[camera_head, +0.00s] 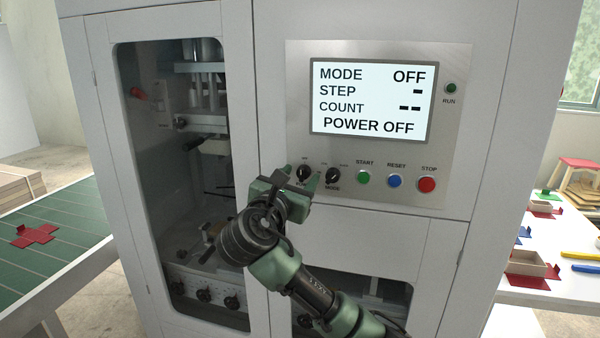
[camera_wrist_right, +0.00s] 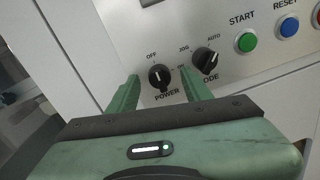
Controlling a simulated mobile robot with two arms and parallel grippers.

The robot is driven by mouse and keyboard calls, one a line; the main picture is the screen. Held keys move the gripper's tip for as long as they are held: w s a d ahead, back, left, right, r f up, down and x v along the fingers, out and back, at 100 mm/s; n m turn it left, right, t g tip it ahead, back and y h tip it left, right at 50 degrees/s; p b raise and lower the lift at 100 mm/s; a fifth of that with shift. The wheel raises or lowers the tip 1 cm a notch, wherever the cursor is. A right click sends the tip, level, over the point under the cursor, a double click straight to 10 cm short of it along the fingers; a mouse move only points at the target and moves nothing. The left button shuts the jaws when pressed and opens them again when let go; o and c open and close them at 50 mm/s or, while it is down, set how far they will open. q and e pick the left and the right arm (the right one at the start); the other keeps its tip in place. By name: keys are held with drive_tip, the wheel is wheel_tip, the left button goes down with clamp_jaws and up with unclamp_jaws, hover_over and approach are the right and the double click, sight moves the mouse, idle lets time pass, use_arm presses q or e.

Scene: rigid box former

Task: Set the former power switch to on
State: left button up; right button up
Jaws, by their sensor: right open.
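The black power knob (camera_head: 304,173) is at the left end of the control panel's lower row, with its pointer toward the OFF mark. In the right wrist view the power knob (camera_wrist_right: 159,77) shows between the two green fingers of my right gripper (camera_wrist_right: 158,92). In the head view my right gripper (camera_head: 298,180) is open just in front of the knob. I cannot tell whether a finger touches it. The screen (camera_head: 372,101) reads MODE OFF and POWER OFF. My left gripper is not in view.
The mode knob (camera_wrist_right: 206,60) sits close to the right of the power knob, near my right finger. Green start (camera_head: 363,177), blue reset (camera_head: 395,181) and red stop (camera_head: 427,185) buttons follow to the right. A glass door (camera_head: 185,130) is to the left.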

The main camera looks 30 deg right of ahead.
drive_tip(key=shift+w+d, duration=0.3)
drive_tip(key=shift+d, duration=0.05)
clamp_jaws()
